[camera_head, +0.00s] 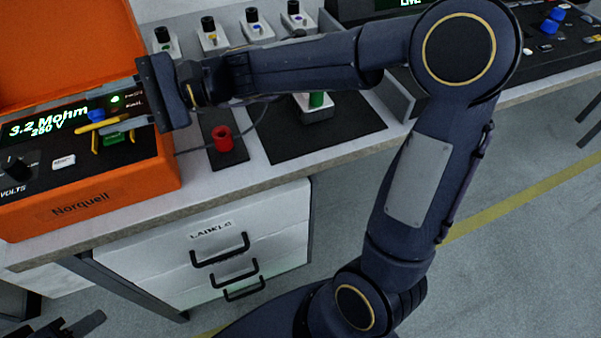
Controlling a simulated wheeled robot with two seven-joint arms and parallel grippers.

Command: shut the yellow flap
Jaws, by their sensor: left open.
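The orange tester (85,208) stands at the left of the bench with its lid raised. A narrow yellow piece (92,127), which looks like the yellow flap, is on its panel beside a blue part (97,115) and a green part (118,137). Its exact tilt is hard to tell. My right gripper (100,106) reaches in over the panel from the right, its fingers apart, the lower one close to the yellow piece. I cannot tell whether they touch. My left gripper (62,328) is low at the bottom left, open, partly cut off and away from the tester.
A red cylinder (223,139) stands on a dark mat right of the tester, with a cable near it. A green-topped part (316,100) lies behind my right forearm. Several small switch boxes (212,38) line the back. A drawer unit (215,255) is under the bench.

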